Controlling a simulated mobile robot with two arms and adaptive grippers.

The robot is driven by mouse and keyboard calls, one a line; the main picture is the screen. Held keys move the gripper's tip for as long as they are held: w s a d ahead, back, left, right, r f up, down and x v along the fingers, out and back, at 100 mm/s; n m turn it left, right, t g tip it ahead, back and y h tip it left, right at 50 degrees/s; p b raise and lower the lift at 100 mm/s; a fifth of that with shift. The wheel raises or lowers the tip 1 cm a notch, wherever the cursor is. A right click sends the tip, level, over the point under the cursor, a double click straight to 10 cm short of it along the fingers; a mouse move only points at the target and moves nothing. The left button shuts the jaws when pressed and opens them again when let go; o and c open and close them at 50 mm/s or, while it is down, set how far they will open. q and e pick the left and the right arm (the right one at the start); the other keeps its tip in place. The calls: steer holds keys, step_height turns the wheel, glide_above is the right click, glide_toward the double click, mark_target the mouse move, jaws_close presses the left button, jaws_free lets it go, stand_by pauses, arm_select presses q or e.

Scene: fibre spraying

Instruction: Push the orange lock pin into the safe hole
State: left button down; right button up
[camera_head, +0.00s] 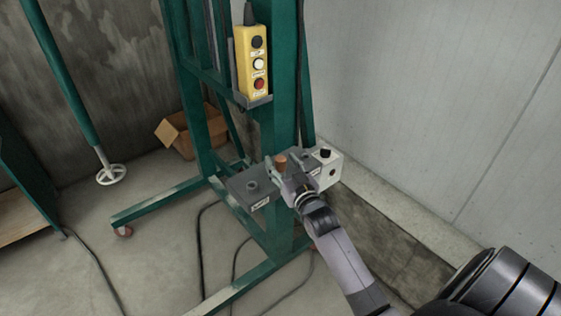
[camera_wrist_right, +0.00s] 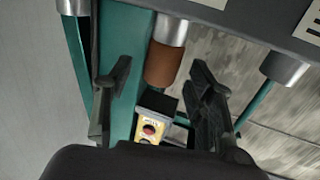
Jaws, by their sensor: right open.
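The orange-brown lock pin (camera_head: 281,162) stands up at the grey holder plate (camera_head: 240,187) on the green frame. In the right wrist view the pin (camera_wrist_right: 163,65) shows below a metal sleeve, between my fingers. My right gripper (camera_head: 284,170) is open around the pin, with a gap visible on both sides in the wrist view (camera_wrist_right: 161,75). An empty-looking metal socket (camera_head: 252,185) sits at the plate's left; another sleeve (camera_wrist_right: 285,68) shows at the right in the wrist view. The labels are too small to read, so I cannot tell which is the safe hole.
A white box (camera_head: 330,168) with a black knob stands right of the gripper. A yellow button pendant (camera_head: 252,62) hangs above on the green frame (camera_head: 284,100). A cardboard box (camera_head: 182,139) and black cables (camera_head: 198,245) lie on the floor. The grey wall is close at right.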

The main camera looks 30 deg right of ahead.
steer(key=shift+w+d, duration=0.2)
steer(key=shift+w, duration=0.75)
steer(key=shift+s, duration=0.1)
jaws_close()
